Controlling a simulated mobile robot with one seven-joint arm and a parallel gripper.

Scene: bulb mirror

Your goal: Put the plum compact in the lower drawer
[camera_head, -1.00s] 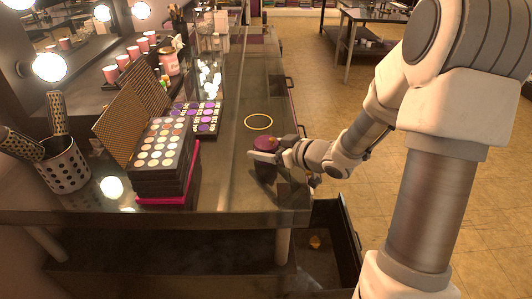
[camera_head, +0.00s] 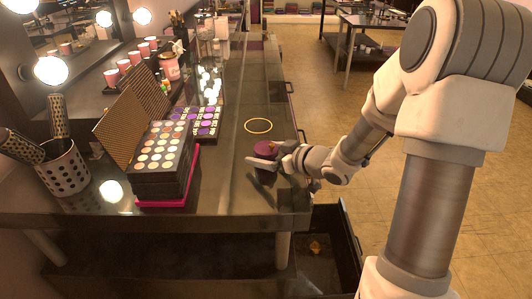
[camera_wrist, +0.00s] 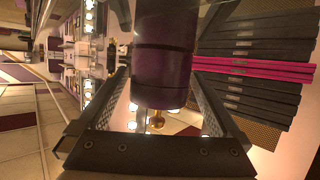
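The plum compact (camera_head: 265,149) is a dark purple round thing near the right edge of the dark glossy counter. In the wrist view the compact (camera_wrist: 163,55) stands between the fingers, with a small gold clasp below it. My gripper (camera_head: 268,158) has one finger across the compact's near side and the other beyond it. In the wrist view the fingertips of my gripper (camera_wrist: 160,76) lie close to both sides. Whether they press on it, and whether its base touches the counter, I cannot tell. The lower drawer (camera_head: 350,247) is pulled out below the counter's right end, with a small orange thing inside.
A gold ring (camera_head: 258,126) lies on the counter behind the compact. An open eyeshadow palette stack (camera_head: 160,165) with a pink base stands to the left, beside a dotted brush cup (camera_head: 63,168). A purple palette (camera_head: 200,120) lies farther back.

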